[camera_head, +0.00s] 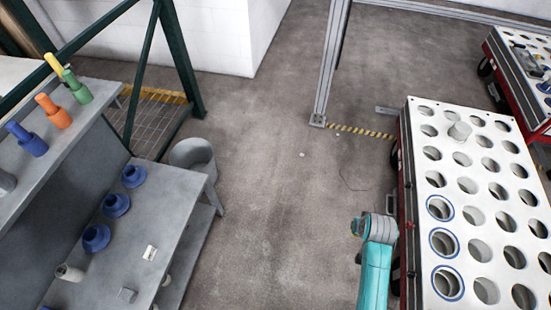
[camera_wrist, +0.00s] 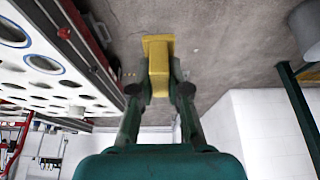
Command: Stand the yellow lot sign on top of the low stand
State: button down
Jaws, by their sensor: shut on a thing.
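The yellow lot sign (camera_wrist: 158,62) shows in the wrist view as a yellow block with a wider plate at its far end. My gripper (camera_wrist: 160,92) is shut on it, one finger on each side, and holds it over the grey floor. In the head view my teal arm (camera_head: 375,275) is at the lower right, beside the white table, and its gripper and the sign cannot be made out. I cannot tell for sure which thing is the low stand. A grey round drum-like thing (camera_head: 196,158) stands on the floor by the grey bench.
A white table with round holes (camera_head: 455,160) is close at the right. The grey bench (camera_head: 180,205) at left bears blue flanged parts (camera_head: 116,204), with coloured tools on the shelf above. A metal post (camera_head: 325,80) stands at the back. The floor between is clear.

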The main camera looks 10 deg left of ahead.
aim_at(169, 205)
jog(key=u, duration=1.65)
jog(key=i+l+u, duration=0.65)
jog(key=i+l, duration=0.2)
jog(key=l, duration=0.25)
